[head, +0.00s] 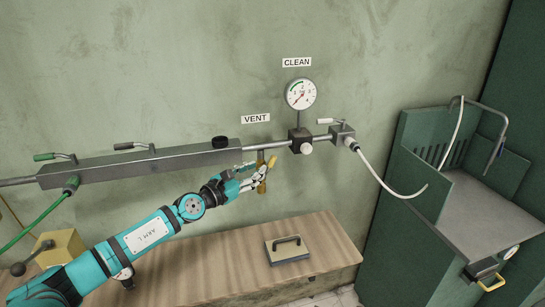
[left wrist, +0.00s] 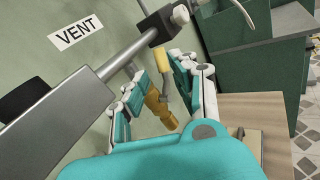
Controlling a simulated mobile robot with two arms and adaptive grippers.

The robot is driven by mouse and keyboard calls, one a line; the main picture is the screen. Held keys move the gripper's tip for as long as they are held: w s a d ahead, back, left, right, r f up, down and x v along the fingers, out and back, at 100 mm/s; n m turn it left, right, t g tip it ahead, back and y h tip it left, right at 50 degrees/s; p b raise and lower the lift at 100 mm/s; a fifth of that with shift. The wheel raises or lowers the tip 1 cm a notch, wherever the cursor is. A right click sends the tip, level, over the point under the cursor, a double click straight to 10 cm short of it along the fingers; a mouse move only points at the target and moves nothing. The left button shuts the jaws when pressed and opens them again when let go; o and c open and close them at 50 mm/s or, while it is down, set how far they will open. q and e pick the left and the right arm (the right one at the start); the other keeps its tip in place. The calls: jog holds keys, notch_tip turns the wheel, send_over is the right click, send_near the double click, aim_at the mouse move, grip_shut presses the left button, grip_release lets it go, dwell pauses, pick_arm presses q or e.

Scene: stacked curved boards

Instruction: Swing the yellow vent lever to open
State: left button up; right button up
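The yellow vent lever (head: 272,162) sits on a brass valve (head: 262,185) below the pipe, near the VENT label (head: 256,118). In the left wrist view the lever's yellow grip (left wrist: 179,72) and the brass valve body (left wrist: 158,101) show between my fingers. My left gripper (head: 258,178) is open around the lever area, one finger on each side. In the left wrist view the right finger of the gripper (left wrist: 166,78) is close to the grip; I cannot tell whether it touches. My right gripper is in neither view.
A grey manifold (head: 150,166) with small levers runs along the wall above my arm. A gauge (head: 301,94) stands above the pipe. A wooden bench (head: 215,265) below holds a handled plate (head: 287,250) and a yellow box (head: 62,248). A green sink unit (head: 400,220) stands right.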

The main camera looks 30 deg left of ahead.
aim_at(270, 161)
pick_arm(q)
jog(key=w, duration=0.2)
jog(key=w+d, duration=0.1)
jog(key=w, duration=0.5)
jog(key=shift+d, duration=0.15)
grip_shut()
jog(key=shift+w+f, duration=0.1)
